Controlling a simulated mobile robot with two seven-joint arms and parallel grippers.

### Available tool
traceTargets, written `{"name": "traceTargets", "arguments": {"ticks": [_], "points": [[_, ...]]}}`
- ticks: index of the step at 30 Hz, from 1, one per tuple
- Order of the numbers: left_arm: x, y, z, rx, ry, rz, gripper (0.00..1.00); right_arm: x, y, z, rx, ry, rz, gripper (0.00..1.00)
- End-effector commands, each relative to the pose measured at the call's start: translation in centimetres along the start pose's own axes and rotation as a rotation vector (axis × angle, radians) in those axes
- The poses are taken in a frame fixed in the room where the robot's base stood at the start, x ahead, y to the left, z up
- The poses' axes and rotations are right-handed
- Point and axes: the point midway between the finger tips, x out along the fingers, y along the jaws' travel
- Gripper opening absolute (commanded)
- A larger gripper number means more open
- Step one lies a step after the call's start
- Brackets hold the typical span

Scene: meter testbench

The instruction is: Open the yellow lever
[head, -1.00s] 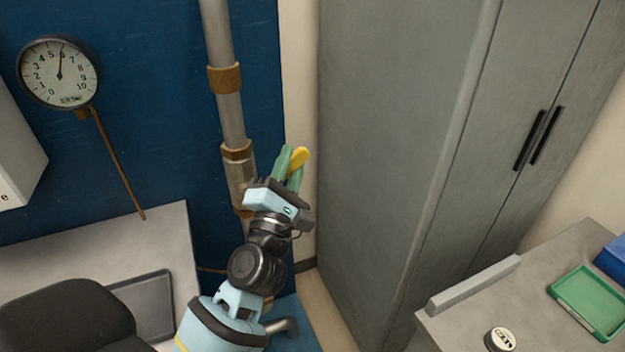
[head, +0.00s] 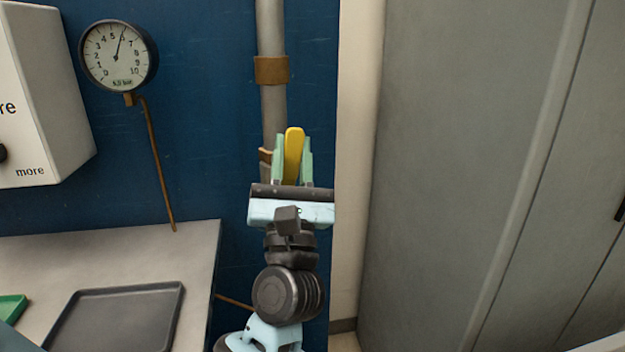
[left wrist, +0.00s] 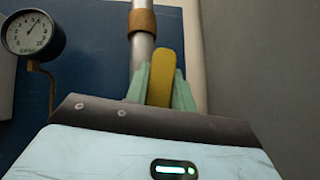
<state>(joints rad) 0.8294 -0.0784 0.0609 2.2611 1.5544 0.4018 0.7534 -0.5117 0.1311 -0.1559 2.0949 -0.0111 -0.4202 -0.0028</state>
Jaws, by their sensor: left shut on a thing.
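The yellow lever (head: 293,155) stands close to upright in front of the grey vertical pipe (head: 272,105). My left gripper (head: 292,163) is shut on the lever, with one green finger on each side of it. The lever's rounded end sticks up above the fingertips. In the left wrist view the lever (left wrist: 162,80) also shows between the green fingers (left wrist: 158,88). The lever's lower part and its joint with the pipe are hidden behind my gripper. My right gripper is not in view.
A round pressure gauge (head: 118,56) hangs on the blue wall panel (head: 205,120). A white box (head: 45,100) is at the left. A dark tray (head: 118,318) lies on the bench (head: 120,250). A grey cabinet (head: 450,180) fills the right side.

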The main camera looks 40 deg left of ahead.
Motion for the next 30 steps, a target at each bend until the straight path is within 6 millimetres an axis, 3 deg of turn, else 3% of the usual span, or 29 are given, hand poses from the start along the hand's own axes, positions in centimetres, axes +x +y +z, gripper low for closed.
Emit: {"name": "traceTargets", "arguments": {"ticks": [9, 28, 29, 30], "points": [[-0.2, 1.5, -0.3, -0.110, 0.002, 0.109, 0.00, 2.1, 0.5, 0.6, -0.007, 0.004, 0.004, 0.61], [-0.1, 2.0, -0.2, -0.144, 0.004, 0.143, 0.00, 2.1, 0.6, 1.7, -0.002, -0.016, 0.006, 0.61], [-0.1, 2.0, -0.2, -0.144, 0.004, 0.143, 0.27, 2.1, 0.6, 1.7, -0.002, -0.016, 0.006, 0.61], [-0.1, 2.0, -0.2, -0.143, 0.005, 0.143, 0.32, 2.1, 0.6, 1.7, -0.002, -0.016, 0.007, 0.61]]}}
